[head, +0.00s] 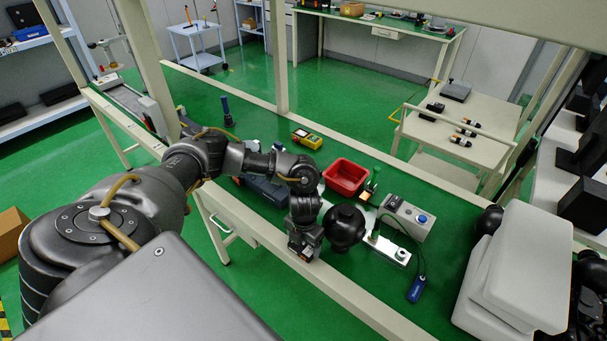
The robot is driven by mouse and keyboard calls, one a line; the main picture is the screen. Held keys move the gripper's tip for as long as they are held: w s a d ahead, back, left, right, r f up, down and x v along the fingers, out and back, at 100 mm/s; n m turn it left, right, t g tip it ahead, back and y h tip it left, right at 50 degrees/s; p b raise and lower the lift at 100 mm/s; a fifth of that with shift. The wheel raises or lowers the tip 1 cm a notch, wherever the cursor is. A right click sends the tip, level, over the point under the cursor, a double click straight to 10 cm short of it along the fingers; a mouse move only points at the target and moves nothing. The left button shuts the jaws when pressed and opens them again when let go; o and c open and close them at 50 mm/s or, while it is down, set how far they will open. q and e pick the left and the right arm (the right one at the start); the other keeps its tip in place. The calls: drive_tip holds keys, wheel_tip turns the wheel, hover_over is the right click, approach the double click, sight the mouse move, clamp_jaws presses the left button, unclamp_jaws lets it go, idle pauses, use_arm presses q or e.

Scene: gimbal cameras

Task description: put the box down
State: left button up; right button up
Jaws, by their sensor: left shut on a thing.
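My left gripper (306,247) hangs down over the front edge of the green-topped bench, in the middle of the head view. It is shut on a small dark box, which is largely hidden by the gripper, so its outline is hard to tell. A black rounded object (343,228) shows just right of the gripper; I cannot tell whether they touch. My right gripper does not show.
A red bin (345,177), a yellow meter (306,139), a dark blue case (264,190) and a grey control box (405,217) with a blue button stand on the bench. Beige frame posts and rails surround it. White rounded blocks (525,265) fill the right side.

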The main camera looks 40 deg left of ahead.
use_arm(q)
drive_tip(key=shift+r, duration=0.15)
drive_tip(key=shift+r, duration=0.2)
wheel_tip(320, 180, up, 2)
drive_tip(key=shift+r+b, duration=0.1)
drive_tip(key=shift+b, duration=0.7)
drive_tip(key=s+d+r+p, duration=0.1)
drive_tip(key=s+d+r, duration=0.7)
drive_tip(key=s+r, duration=0.25)
drive_tip(key=w+d+r+n+b, duration=0.1)
drive_tip(key=w+r+n, duration=0.3)
drive_tip(key=n, duration=0.8)
drive_tip(key=w+d+r+n, duration=0.2)
drive_tip(key=w+r+n, duration=0.3)
drive_tip(key=n, duration=0.8)
drive_tip(key=shift+w+d+r+b, duration=0.2)
drive_tip(key=shift+w+d+b, duration=0.15)
drive_tip(key=shift+w, duration=0.8)
